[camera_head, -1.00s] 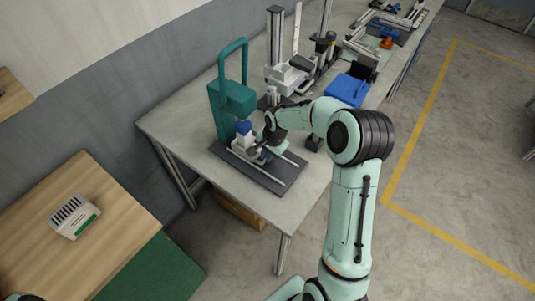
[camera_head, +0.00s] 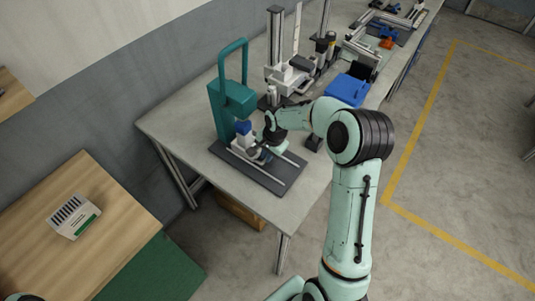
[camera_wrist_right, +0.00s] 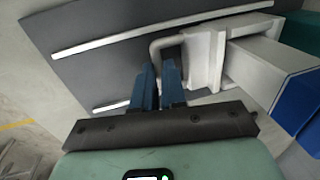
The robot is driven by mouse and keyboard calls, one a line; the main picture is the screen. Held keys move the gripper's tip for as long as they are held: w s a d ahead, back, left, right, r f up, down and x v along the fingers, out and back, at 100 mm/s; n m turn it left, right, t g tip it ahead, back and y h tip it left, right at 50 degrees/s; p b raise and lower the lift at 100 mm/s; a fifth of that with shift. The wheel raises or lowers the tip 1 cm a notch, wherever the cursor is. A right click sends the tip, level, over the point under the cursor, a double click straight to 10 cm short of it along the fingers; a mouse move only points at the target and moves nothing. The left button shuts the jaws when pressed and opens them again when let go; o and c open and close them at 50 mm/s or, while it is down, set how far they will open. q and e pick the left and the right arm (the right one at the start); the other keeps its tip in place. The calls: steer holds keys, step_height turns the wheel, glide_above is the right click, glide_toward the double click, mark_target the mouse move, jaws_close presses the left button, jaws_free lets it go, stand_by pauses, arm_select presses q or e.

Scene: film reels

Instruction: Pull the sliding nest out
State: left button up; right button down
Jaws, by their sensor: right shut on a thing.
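The sliding nest (camera_wrist_right: 206,58) is a light grey block with a wire-like handle (camera_wrist_right: 160,42), on a dark base plate with two pale rails (camera_wrist_right: 88,44). In the head view the base plate (camera_head: 264,178) lies under a teal press (camera_head: 232,98) with a blue-and-white part (camera_head: 243,130) beneath its head. My right gripper (camera_wrist_right: 160,72) has its blue fingers close together, shut on the handle. In the head view the right gripper (camera_head: 264,150) is small and partly hidden by its own wrist. My left gripper is not in view.
The press stands on a grey workbench (camera_head: 185,125). A blue box (camera_head: 347,90) and grey column fixtures (camera_head: 290,78) stand farther along the bench. A wooden table (camera_head: 120,215) with a label card (camera_head: 74,216) is at lower left.

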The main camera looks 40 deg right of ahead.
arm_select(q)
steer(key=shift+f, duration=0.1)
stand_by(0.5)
arm_select(e)
steer(key=shift+s+d, duration=0.15)
steer(key=shift+s, duration=0.2)
steer(key=s+d+b, duration=0.1)
steer(key=s, duration=0.2)
steer(key=s+d+b, duration=0.1)
steer(key=s+b, duration=0.1)
steer(key=s, duration=0.2)
steer(key=s+d+b, duration=0.1)
steer(key=s+b, duration=0.1)
steer(key=s, duration=0.2)
steer(key=shift+s+d, duration=0.15)
steer(key=shift+s, duration=0.05)
steer(key=shift+s+d+b, duration=0.15)
steer(key=shift+s+b, duration=0.15)
steer(key=shift+s, duration=0.1)
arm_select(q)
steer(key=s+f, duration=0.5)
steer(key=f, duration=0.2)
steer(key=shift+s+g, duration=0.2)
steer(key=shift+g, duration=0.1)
arm_select(e)
steer(key=shift+w+r, duration=0.1)
steer(key=c, duration=1.2)
jaws_free()
